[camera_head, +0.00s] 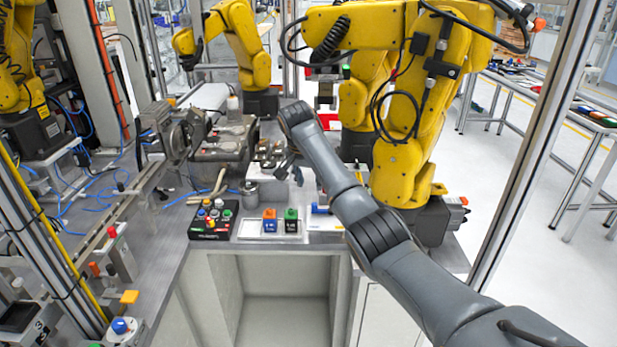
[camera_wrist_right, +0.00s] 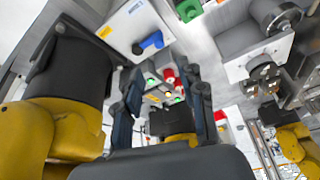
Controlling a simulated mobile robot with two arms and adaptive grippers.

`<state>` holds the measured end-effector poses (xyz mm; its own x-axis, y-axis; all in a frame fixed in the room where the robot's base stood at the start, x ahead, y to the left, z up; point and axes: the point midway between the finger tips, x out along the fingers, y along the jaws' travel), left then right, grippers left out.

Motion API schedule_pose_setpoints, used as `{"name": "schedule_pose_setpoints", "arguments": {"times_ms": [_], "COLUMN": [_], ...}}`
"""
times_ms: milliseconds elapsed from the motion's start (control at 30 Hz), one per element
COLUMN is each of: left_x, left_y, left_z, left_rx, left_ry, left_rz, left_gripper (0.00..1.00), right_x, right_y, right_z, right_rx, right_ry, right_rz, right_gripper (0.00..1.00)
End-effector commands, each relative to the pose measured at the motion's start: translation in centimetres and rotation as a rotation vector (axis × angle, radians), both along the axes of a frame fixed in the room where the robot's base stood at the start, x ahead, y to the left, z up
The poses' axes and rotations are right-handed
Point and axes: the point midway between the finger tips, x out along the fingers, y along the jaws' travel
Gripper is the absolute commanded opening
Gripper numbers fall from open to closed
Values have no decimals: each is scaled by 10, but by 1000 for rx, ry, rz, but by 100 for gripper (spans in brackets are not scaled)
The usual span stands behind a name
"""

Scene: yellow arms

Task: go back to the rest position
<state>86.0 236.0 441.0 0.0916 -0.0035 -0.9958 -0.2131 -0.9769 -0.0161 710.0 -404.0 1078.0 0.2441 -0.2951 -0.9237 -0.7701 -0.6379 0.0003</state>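My right arm reaches in from the lower right of the head view, over the workbench (camera_head: 230,243). A box with red, green and yellow buttons or lamps (camera_wrist_right: 155,97) shows beyond the gap. My left gripper is not in the head view.
A white tray (camera_head: 262,237) holds an orange block (camera_head: 269,220) and a green block (camera_head: 291,221). A yellow robot arm (camera_head: 405,160) stands close beside my right arm. Open floor (camera_head: 520,220) lies right.

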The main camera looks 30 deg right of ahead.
Motion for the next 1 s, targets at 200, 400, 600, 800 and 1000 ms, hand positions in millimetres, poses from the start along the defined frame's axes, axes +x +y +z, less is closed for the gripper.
{"name": "schedule_pose_setpoints", "arguments": {"times_ms": [200, 400, 600, 800, 1000], "left_x": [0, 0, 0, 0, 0], "left_y": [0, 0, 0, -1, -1], "left_z": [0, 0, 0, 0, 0], "left_rx": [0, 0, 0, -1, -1], "left_ry": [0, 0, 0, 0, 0], "left_rz": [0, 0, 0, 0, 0], "left_gripper": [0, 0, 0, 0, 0], "right_x": [-3, -3, -3, -6, -33], "right_y": [4, 4, 4, 10, 45], "right_z": [13, 13, 13, -1, -76], "right_rx": [1, 1, 1, -6, -40], "right_ry": [-1, -1, -1, 8, 50], "right_rz": [0, 0, 0, 27, 200], "right_gripper": [40, 40, 40, 40, 40]}}
